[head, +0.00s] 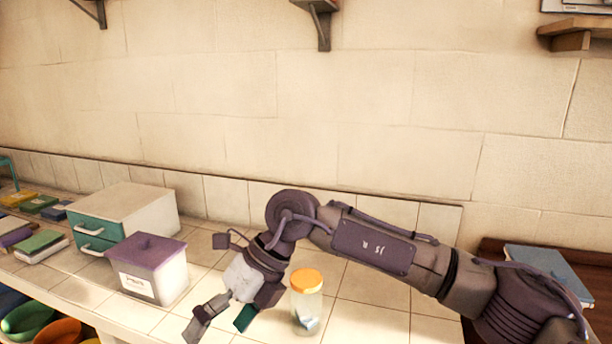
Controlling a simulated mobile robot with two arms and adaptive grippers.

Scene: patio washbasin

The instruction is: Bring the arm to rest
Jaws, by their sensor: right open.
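My right arm comes in from the right and reaches across the tiled counter (375,290). My right gripper (222,328) hangs at its end, pointing down and left, with its fingers apart and nothing between them. It is in front of and to the right of a white canister with a purple lid (148,268). I cannot tell the exact gap between jar and gripper. My left gripper is not in view.
A drawer box with teal fronts (128,215) stands behind the canister. Several books (40,245) lie at the far left. Coloured bowls (28,318) show below the counter edge. A blue book (545,268) lies at the right. Wall brackets (322,25) are above.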

